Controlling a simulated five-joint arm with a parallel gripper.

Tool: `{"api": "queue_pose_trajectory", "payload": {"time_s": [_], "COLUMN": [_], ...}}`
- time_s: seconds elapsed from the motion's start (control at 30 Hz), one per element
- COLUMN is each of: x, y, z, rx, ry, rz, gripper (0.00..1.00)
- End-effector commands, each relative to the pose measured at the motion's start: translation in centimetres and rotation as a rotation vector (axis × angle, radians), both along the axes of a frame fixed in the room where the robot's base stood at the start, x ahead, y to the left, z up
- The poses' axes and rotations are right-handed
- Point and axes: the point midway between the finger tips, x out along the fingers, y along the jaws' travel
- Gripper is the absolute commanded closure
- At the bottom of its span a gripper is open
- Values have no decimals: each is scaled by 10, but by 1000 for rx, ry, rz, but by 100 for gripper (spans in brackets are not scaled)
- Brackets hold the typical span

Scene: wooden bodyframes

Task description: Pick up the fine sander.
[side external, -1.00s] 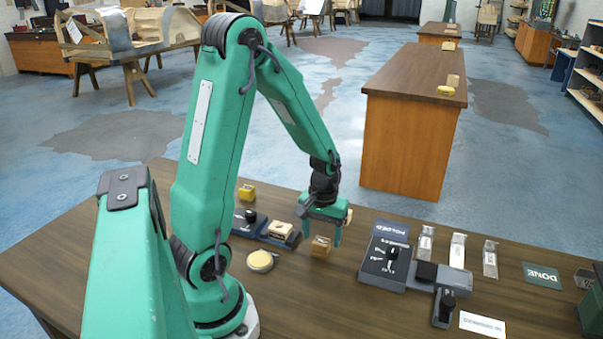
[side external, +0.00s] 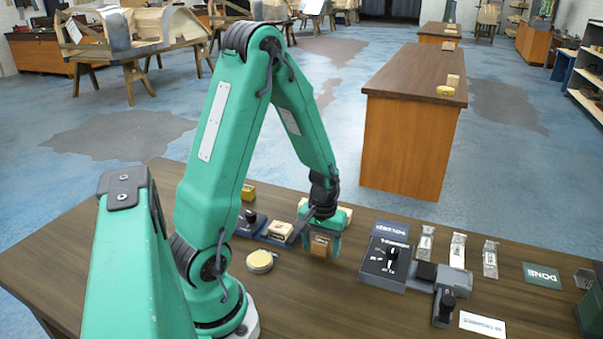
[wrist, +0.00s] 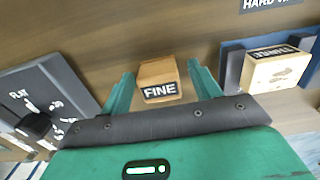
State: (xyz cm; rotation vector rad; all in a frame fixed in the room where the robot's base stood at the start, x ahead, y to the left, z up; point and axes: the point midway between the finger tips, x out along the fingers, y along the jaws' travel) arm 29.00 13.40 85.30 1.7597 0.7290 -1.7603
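The fine sander is a small wooden block (wrist: 158,72) with a black FINE label. It stands on the table between my gripper's two green fingers in the wrist view. It also shows in the side view (side external: 320,246), partly hidden by the fingers. My gripper (wrist: 160,88) is open around it. Gaps show between the block and both fingers in the wrist view. In the side view my gripper (side external: 321,247) is low over the table, with its fingers beside the block.
Right of the sander in the wrist view, another labelled block (wrist: 277,70) sits in a blue holder. A dark dial panel (side external: 376,274) stands right in the side view. A round yellow tin (side external: 260,261) and small yellow box (side external: 248,191) are left.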

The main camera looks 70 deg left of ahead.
Motion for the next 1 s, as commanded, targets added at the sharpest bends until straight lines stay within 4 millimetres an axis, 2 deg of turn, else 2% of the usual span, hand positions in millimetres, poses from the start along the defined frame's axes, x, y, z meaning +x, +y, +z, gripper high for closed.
{"api": "queue_pose_trajectory", "payload": {"time_s": [0.03,0.2,0.23,0.67,1.0], "x": [0,0,0,0,1], "y": [0,0,0,0,0], "z": [0,0,0,3,28], "rx": [0,0,0,0,1], "ry": [0,0,0,-1,-4], "rz": [0,0,0,0,0], "gripper": [48,82,84,84,84]}}
